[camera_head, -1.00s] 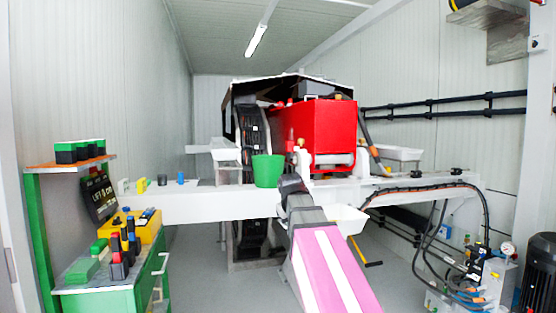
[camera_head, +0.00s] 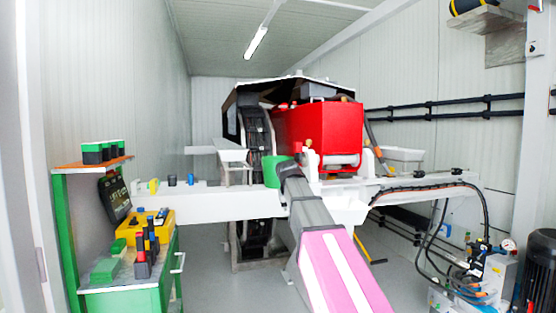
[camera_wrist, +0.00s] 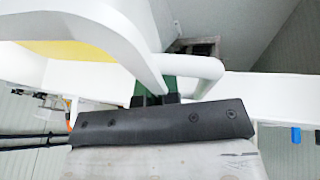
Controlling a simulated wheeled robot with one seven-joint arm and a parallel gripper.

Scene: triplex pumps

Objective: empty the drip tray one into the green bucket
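The green bucket (camera_head: 271,172) stands on the white beam, partly hidden by the dark end of my arm. My gripper's end lies around the bucket's right side in the head view, and its fingers are hidden there. In the wrist view my gripper (camera_wrist: 155,98) shows short dark fingertips beside a white curved bar (camera_wrist: 115,40); green shows just beyond them. I cannot tell whether they grip the bar. A white tray-like piece (camera_head: 348,211) shows at the beam's front, right of my arm. Another white tray (camera_head: 403,155) is farther back on the right. I cannot tell which is drip tray one.
The white beam (camera_head: 222,201) crosses in front of the red pump housing (camera_head: 318,135). A green workbench (camera_head: 125,300) with a yellow case (camera_head: 146,232) stands left. Hoses and a pump unit (camera_head: 480,275) stand right. Floor between bench and arm is clear.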

